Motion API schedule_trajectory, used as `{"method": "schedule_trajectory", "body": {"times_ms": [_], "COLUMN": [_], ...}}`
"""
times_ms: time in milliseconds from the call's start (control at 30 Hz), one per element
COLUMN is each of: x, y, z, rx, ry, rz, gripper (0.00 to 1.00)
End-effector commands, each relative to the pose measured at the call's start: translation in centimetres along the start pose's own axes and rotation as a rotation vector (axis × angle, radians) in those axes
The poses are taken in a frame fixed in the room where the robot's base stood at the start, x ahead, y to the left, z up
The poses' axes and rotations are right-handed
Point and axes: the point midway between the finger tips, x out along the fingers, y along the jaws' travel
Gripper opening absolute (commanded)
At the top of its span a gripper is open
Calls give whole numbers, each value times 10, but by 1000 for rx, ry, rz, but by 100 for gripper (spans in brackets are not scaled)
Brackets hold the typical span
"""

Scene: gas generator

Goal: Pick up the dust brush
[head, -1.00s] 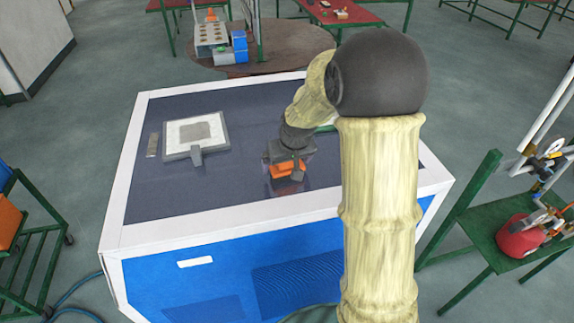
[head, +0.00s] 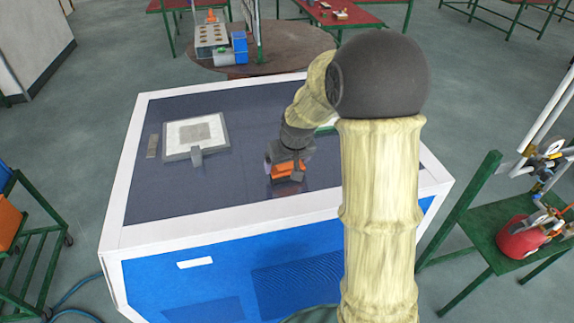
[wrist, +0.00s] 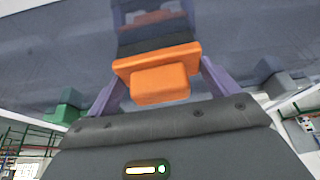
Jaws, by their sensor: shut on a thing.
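The dust brush (wrist: 158,68) appears to be the orange block with a dark part beyond it in the wrist view. My gripper (wrist: 162,84) is shut on it, with a finger on each side of the orange part. In the head view the orange brush (head: 292,168) is at my gripper (head: 288,172), low over the dark top of the blue and white cabinet (head: 235,190). I cannot tell whether the brush touches the surface. An orange reflection shows beyond it in the wrist view.
A grey square pan-like tray with a pale middle (head: 164,155) lies on the cabinet top at the left, beside a small grey piece (head: 152,146). A green cart with a red tank (head: 522,237) stands at the right. The cabinet top's front left is clear.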

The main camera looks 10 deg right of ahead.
Motion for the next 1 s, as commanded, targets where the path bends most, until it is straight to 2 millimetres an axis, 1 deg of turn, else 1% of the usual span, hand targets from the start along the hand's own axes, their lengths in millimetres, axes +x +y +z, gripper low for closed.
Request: {"method": "schedule_trajectory", "body": {"times_ms": [167,433,600,733,1000], "x": [-16,-64,-86,-91,-91], "y": [0,0,0,0,0], "z": [-8,-27,-36,-38,-38], "rx": [0,0,0,0,0], "ry": [6,7,3,1,0], "rz": [1,1,0,0,0], "gripper": [63,63,63,63,63]}}
